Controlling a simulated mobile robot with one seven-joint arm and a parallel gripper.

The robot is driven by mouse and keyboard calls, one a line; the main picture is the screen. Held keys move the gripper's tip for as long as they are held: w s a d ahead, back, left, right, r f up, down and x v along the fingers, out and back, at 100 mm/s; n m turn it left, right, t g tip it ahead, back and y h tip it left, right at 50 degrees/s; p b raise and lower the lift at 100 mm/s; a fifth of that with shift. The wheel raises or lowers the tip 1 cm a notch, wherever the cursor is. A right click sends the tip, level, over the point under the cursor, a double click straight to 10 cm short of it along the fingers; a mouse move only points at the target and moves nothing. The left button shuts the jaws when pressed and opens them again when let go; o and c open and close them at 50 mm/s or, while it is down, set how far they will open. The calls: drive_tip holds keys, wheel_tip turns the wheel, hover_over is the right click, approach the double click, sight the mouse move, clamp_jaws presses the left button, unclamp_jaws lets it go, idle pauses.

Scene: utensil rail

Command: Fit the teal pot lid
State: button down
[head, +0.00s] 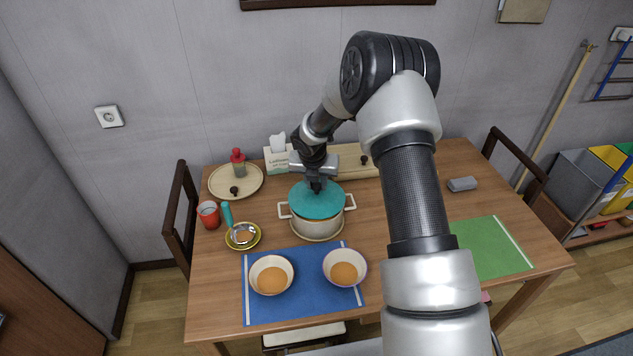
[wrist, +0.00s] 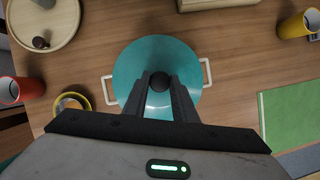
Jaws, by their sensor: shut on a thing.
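The teal pot lid (head: 317,201) is over the cream pot (head: 318,225) near the middle of the table. It also shows in the wrist view (wrist: 150,60), between the pot's two side handles. My gripper (head: 317,184) points down at the lid's centre and is shut on its dark knob (wrist: 160,82). The lid covers the pot's opening. I cannot tell whether its rim is fully seated or slightly above the pot. The pot stands on a round light mat.
Two bowls (head: 271,275) with orange contents sit on a blue placemat (head: 300,307) in front of the pot. A red cup (head: 208,214) and a yellow-rimmed dish (head: 243,236) stand left. A round wooden board (head: 250,190) lies behind left. A green mat (head: 490,249) lies right.

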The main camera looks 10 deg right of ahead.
drive_tip(key=shift+f+b, duration=0.6)
drive_tip(key=shift+f, duration=0.45)
idle(0.5)
drive_tip(key=c, duration=1.4)
unclamp_jaws()
drive_tip(key=shift+o, duration=0.2)
drive_tip(key=p+v, duration=0.1)
drive_tip(key=v, duration=1.6)
drive_tip(key=shift+s+r+p, duration=0.15)
drive_tip(key=shift+r+p, duration=0.1)
drive_tip(key=shift+p, duration=0.05)
drive_tip(key=shift+r, duration=0.1)
drive_tip(key=s+d+r+m+h+p, duration=0.1)
drive_tip(key=s+d+r+m, duration=0.1)
drive_tip(key=s+r+m, duration=0.6)
drive_tip(key=s+d+r+m+p, duration=0.1)
drive_tip(key=s+d+r+m, duration=0.1)
drive_tip(key=s+r+m, duration=0.6)
drive_tip(key=s+a+r+m+y, duration=0.1)
drive_tip(key=s+r+m, duration=0.1)
drive_tip(key=s+m, duration=0.6)
drive_tip(key=s+r+m+t+y, duration=0.1)
drive_tip(key=s+r+m, duration=0.2)
drive_tip(key=s+m, duration=0.5)
drive_tip(key=shift+s+a+p, duration=0.4)
drive_tip(key=shift+s+p, duration=0.05)
drive_tip(key=shift+s, duration=0.05)
